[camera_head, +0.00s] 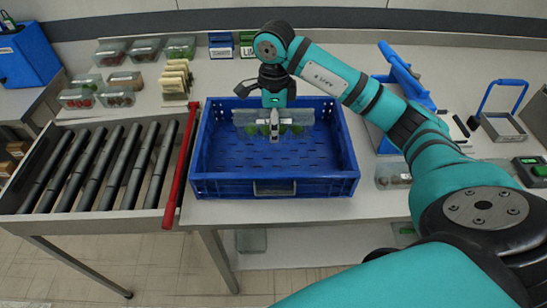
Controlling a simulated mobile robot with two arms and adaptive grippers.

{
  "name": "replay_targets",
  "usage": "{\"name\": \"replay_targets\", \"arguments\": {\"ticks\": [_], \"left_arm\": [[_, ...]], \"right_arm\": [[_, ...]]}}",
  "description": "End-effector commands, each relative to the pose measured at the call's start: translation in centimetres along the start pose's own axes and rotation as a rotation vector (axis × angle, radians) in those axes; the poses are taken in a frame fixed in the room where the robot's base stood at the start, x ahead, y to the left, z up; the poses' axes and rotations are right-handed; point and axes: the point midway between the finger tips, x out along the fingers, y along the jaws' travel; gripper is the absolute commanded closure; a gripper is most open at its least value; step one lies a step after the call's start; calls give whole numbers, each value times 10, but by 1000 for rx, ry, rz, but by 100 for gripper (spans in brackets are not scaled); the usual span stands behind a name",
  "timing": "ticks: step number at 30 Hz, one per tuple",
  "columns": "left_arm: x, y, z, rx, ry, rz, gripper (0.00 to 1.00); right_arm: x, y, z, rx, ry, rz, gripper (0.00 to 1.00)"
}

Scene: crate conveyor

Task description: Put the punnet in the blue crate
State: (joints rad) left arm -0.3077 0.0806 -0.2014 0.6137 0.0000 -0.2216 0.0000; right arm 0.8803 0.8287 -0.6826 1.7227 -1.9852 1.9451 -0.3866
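The blue crate (205,150) stands at the front of the table, open side up. A clear punnet (244,117) with green contents is inside the crate's outline, towards its back wall. My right gripper (274,128) points down at the punnet's middle from above. One grey finger shows in front of the punnet, and the gripper appears shut on it. The far finger is hidden. I cannot tell whether the punnet touches the crate floor. My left gripper is not in view.
A roller conveyor (100,166) with a red end bar (182,160) adjoins the crate's left side. Several filled punnets (113,97) stand behind it. A blue-handled carrier (380,135) and a clear punnet (393,177) lie to the right. The crate's front half is empty.

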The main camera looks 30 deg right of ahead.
Motion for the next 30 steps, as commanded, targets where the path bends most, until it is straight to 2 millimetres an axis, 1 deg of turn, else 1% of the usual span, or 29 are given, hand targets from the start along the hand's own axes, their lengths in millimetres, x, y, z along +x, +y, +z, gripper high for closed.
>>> {"name": "replay_targets", "arguments": {"ticks": [1,2,5,9,12,17,24,30], "left_arm": [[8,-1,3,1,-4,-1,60],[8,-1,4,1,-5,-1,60],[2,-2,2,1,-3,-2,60],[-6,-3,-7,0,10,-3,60],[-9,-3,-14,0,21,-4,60],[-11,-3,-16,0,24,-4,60],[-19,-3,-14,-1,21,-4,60],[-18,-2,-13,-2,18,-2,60]], "right_arm": [[9,0,0,0,0,0,80],[12,0,0,0,1,2,80],[25,1,-1,2,3,5,80],[51,1,-1,1,2,5,80],[64,0,0,1,0,3,80],[76,0,0,0,1,3,80],[106,0,0,0,0,2,80],[108,-1,0,0,0,-1,80]]}}
